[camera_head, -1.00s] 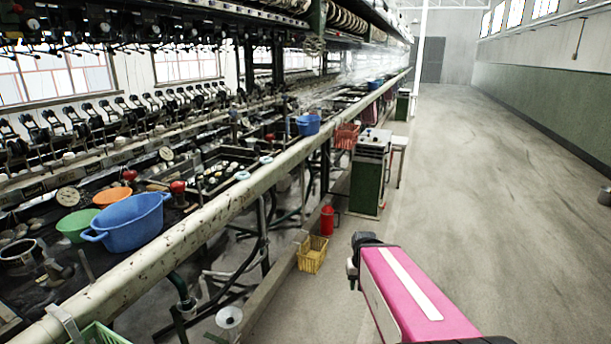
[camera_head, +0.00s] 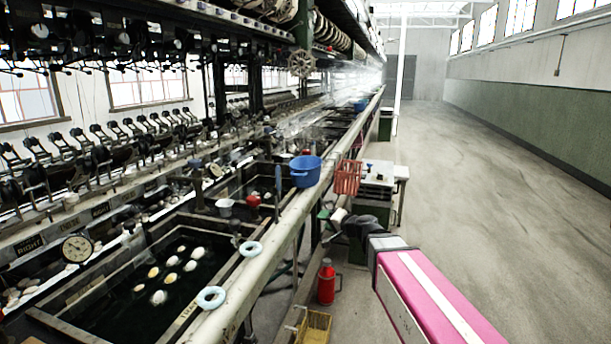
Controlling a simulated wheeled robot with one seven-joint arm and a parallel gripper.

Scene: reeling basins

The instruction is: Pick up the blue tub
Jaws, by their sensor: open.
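A blue tub (camera_head: 305,172) with a side handle sits upright on the long pale rail at the basins' edge, near the middle of the head view. A second, smaller-looking blue tub (camera_head: 361,105) stands farther down the line. My gripper (camera_head: 331,222) is at the far end of my pink arm, below and right of the nearer tub in the picture and apart from it. Its jaws are small and partly lost against the bench clutter; they are open and nothing shows held in them.
A red basket (camera_head: 347,177) hangs right beside the tub. A small bench (camera_head: 378,180) stands behind my arm. A red flask (camera_head: 326,282) and a yellow basket (camera_head: 314,327) are low by the rail. A basin (camera_head: 110,300) holds several cocoons. The aisle floor (camera_head: 490,200) is clear.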

